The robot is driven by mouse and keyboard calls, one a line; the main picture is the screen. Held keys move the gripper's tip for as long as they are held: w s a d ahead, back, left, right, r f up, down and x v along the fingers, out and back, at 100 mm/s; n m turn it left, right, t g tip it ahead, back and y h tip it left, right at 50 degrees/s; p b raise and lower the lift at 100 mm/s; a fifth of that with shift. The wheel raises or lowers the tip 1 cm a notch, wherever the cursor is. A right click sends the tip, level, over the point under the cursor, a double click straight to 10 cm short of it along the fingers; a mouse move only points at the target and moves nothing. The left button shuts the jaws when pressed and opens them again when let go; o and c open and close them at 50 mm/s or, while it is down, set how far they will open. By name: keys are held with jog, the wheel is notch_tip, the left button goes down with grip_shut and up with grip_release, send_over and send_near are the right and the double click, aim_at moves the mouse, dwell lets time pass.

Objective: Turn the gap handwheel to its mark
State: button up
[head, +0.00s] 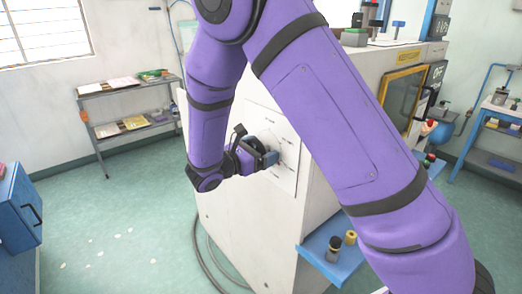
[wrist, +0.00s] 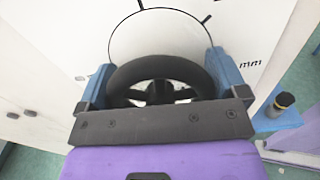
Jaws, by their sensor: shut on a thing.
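The gap handwheel (wrist: 160,68) is a black spoked wheel on a white dial plate, seen in the wrist view. My gripper (wrist: 161,78) has its blue fingers on the left and right sides of the rim, shut on it. The dial plate (wrist: 240,30) has a thin black arc, short dark tick marks near the top and "mm" at the right. The lower part of the wheel is hidden behind my gripper. In the head view my gripper (head: 262,160) is against the dial plate (head: 285,178), and the wheel is mostly covered. I cannot tell which tick is the mark.
The plate is on the side of a large white machine (head: 235,235). A blue shelf (head: 318,250) with small bottles juts out at its lower right. A grey rack (head: 130,87) stands at the back left and a blue cabinet (head: 18,210) at the left. The floor between is open.

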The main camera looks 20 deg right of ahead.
jog(key=m, duration=0.7)
jog(key=shift+s, duration=0.1)
jog(key=m, duration=0.4)
jog(key=shift+f, duration=0.1)
jog(key=m, duration=0.8)
jog(key=shift+f, duration=0.1)
jog(key=m, duration=0.3)
jog(key=shift+f+m, duration=0.1)
jog(key=shift+m, duration=0.3)
jog(key=m, duration=0.6)
jog(key=shift+m, duration=0.3)
jog(key=shift+f+m, duration=0.1)
jog(key=shift+m, duration=0.2)
jog(key=o, duration=0.6)
